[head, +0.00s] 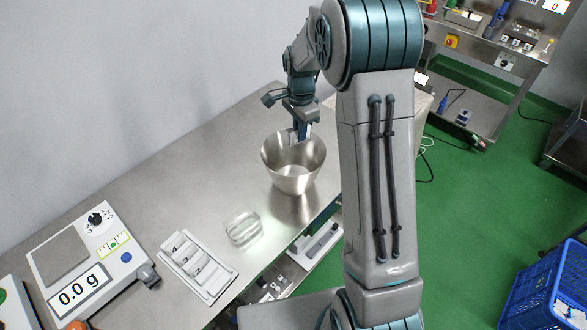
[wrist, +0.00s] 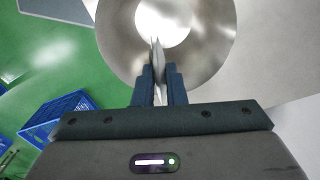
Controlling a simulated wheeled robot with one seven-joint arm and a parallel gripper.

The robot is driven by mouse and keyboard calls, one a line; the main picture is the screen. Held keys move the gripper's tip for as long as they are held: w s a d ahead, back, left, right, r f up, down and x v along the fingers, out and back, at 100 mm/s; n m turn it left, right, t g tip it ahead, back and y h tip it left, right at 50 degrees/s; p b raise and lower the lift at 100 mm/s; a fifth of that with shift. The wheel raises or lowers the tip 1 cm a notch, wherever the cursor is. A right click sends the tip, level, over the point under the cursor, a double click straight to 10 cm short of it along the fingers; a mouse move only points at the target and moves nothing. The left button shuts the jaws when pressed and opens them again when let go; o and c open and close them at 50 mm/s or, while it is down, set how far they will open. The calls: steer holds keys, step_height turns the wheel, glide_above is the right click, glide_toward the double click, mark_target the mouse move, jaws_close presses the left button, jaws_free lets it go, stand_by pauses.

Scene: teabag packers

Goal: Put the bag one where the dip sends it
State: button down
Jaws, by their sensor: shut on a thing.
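My gripper (head: 300,132) is at the mouth of a steel bowl (head: 292,180) on the table, near its far rim. In the wrist view my gripper (wrist: 159,75) is shut on a thin pale bag (wrist: 156,52) seen edge-on, with the bowl (wrist: 215,45) beyond it. The bag's label cannot be read. A white tray (head: 228,282) holds several pale, numbered slots or packets, too small to read surely. A clear dish (head: 242,228) stands between tray and bowl.
A scale (head: 92,260) reading 0.0 g stands at the left of the steel table (head: 190,160). The table behind the bowl is bare. A blue crate (head: 545,292) stands on the green floor at right. A bench with instruments (head: 490,40) is at the back right.

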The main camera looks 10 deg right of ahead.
steer(key=c, duration=1.4)
jaws_free()
steer(key=shift+r, duration=0.1)
step_height(320, 180, up, 14)
steer(key=b, duration=0.1)
steer(key=shift+b, duration=0.35)
